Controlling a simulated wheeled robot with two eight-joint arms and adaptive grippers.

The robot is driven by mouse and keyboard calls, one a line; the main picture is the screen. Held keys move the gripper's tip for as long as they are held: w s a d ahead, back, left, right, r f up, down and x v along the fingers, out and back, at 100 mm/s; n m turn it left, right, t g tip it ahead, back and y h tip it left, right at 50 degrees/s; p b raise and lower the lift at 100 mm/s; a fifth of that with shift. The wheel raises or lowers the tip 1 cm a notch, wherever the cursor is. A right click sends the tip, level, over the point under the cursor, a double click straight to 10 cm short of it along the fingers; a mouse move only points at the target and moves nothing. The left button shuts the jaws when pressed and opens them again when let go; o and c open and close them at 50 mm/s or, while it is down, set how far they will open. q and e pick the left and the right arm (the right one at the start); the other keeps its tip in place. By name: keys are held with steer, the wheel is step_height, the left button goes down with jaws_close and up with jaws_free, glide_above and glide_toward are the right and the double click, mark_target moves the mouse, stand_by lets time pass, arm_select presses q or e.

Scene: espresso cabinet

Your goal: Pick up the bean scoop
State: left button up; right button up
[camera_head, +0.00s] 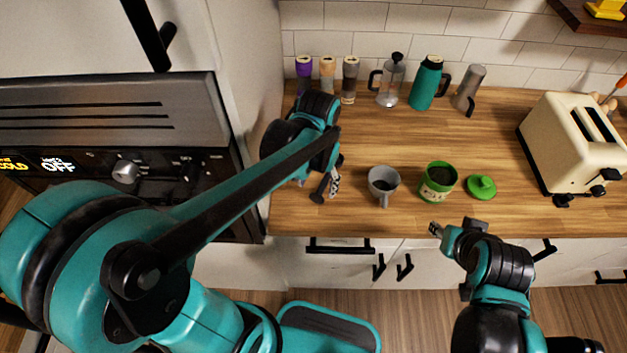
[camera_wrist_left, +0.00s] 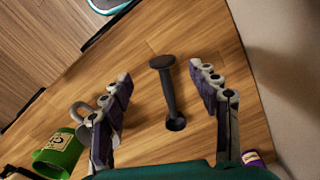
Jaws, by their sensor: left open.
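The bean scoop (camera_wrist_left: 168,90) is a dark tool with a flat round end and a small cup end. It lies on the wooden counter in the left wrist view. My left gripper (camera_wrist_left: 160,77) is open, with one finger on either side of the scoop and gaps between; it does not hold it. In the head view a dark end of the scoop (camera_head: 319,190) shows beside the left gripper (camera_head: 330,180), and my arm hides the rest. My right gripper (camera_head: 437,232) is at the counter's front edge, away from the scoop; its jaw opening is unclear.
A grey mug (camera_head: 384,184) stands just right of the left gripper. Farther right are a green bean can (camera_head: 438,184) and its green lid (camera_head: 481,188). A toaster (camera_head: 568,150) is at right.

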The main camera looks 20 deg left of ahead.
mark_target(316, 194)
arm_select(q)
steer(key=shift+f, duration=0.75)
steer(key=f+b, duration=0.2)
steer(key=f, duration=0.1)
steer(key=f+b, duration=0.1)
steer(key=f, duration=0.1)
steer(key=shift+w+a+f, duration=0.1)
steer(key=shift+w+f, duration=0.1)
steer(key=shift+w, duration=0.05)
steer(key=shift+r, duration=0.1)
steer(key=shift+c, duration=0.4)
steer(key=c, duration=1.3)
